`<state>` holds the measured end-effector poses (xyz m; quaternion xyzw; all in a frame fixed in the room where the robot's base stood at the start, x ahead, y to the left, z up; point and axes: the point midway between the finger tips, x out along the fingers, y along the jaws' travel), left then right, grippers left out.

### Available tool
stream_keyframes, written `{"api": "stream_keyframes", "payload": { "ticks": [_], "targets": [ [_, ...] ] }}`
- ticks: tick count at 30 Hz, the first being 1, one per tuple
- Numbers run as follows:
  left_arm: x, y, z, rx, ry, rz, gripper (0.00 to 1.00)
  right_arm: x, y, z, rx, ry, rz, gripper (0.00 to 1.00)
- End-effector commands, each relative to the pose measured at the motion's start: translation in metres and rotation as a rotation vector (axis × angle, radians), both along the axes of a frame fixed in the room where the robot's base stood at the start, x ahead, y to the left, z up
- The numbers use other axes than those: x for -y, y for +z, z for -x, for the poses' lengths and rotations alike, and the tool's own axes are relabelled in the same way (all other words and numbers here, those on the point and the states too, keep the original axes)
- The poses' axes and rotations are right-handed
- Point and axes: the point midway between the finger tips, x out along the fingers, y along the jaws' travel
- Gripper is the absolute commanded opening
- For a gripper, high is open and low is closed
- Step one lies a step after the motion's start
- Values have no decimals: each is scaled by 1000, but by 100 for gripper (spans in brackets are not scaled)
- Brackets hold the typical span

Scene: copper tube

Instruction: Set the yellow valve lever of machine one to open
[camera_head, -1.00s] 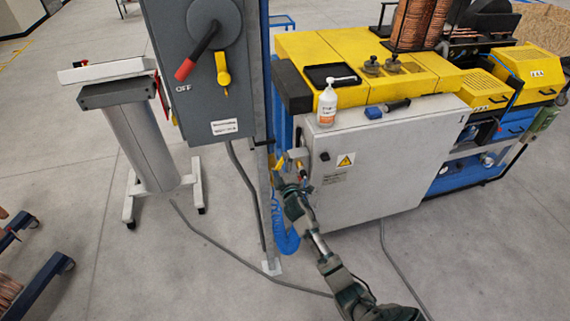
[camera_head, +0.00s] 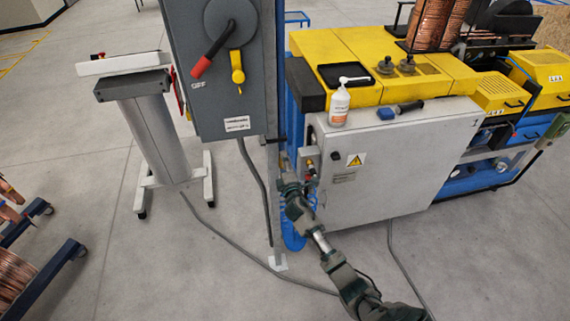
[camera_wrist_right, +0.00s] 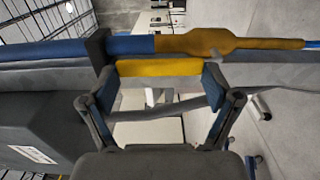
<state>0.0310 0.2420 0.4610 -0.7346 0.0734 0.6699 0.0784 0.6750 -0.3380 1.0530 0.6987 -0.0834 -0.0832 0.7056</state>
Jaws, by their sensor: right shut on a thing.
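My right gripper (camera_head: 286,163) reaches in from the lower right to a grey post beside the white machine cabinet (camera_head: 390,165). In the right wrist view my right gripper (camera_wrist_right: 158,80) has its two fingers on either end of the yellow valve lever (camera_wrist_right: 160,67), and it is shut on it. The lever lies across the picture, just below a pipe (camera_wrist_right: 215,40) with blue and brownish-yellow parts and roughly parallel to it. In the head view the gripper hides most of the lever. My left gripper is not in view.
A grey switch box (camera_head: 222,75) with a red-ended black handle and a yellow hanging lock is on the post above the gripper. A white bottle (camera_head: 340,103) stands on the cabinet. Cables lie on the open floor.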

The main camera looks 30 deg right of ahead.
Motion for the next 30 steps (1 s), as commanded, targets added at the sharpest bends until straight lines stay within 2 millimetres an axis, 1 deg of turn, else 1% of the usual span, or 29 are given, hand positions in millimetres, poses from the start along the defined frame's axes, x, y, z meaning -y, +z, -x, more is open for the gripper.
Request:
{"api": "stream_keyframes", "payload": {
  "ticks": [1, 7, 8, 9, 17, 20, 23, 30],
  "targets": [
    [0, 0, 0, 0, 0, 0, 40, -1, 6, -2, 10, 4, 9, 26],
    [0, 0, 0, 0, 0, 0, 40, -1, 6, -2, 10, 4, 10, 26],
    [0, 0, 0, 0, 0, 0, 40, -1, 6, -2, 10, 4, 10, 91],
    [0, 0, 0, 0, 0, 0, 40, -1, 6, -1, 9, 4, 9, 100],
    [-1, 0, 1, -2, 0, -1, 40, 0, 3, 0, 5, 2, 5, 100],
    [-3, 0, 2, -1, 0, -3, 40, -1, 2, 5, 4, 2, 5, 100],
    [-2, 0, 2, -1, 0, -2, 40, -4, 1, 17, 2, 3, 7, 100],
    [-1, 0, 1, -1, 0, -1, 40, -17, -1, 68, 1, 3, 4, 100]
  ]
}}
